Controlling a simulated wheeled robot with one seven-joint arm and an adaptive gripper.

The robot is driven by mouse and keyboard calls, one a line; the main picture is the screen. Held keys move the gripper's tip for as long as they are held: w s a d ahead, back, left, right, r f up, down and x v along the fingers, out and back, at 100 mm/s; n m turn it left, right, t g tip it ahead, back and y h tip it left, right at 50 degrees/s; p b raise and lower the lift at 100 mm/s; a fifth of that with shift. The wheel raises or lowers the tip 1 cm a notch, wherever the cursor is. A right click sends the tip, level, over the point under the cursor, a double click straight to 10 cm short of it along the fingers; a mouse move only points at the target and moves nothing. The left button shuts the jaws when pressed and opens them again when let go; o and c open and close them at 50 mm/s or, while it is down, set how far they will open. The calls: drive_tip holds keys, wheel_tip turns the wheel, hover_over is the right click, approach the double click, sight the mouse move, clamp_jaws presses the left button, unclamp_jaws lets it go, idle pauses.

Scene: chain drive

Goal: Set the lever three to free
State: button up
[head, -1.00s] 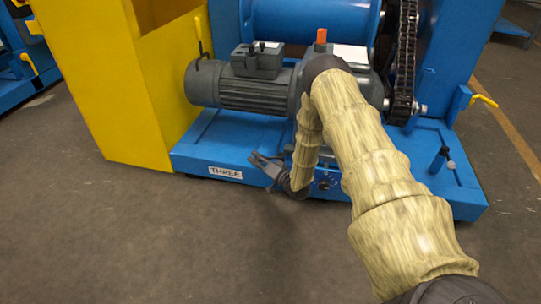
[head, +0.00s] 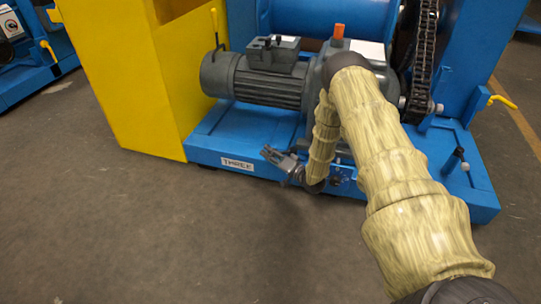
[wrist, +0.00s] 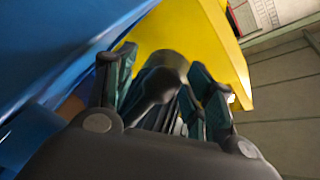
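The blue base carries a white "THREE" label (head: 237,165) on its front edge in the head view. A yellow handle (head: 502,101) sticks out of the blue frame at right; another yellow handle (head: 215,28) stands by the yellow panel. I cannot tell which is lever three. My gripper (head: 268,153) is in front of the base, just right of the label and away from these handles. In the wrist view its fingers (wrist: 163,95) are apart, with a dark rounded shape visible between them.
A grey motor (head: 268,80) lies on the base behind my gripper, beside a tall yellow panel (head: 130,75). A chain (head: 423,65) runs at right. My arm hides part of the base front and a dial there. The floor (head: 150,235) in front is clear.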

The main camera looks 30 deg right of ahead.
drive_tip(key=v, duration=1.2)
drive_tip(key=shift+c, duration=0.2)
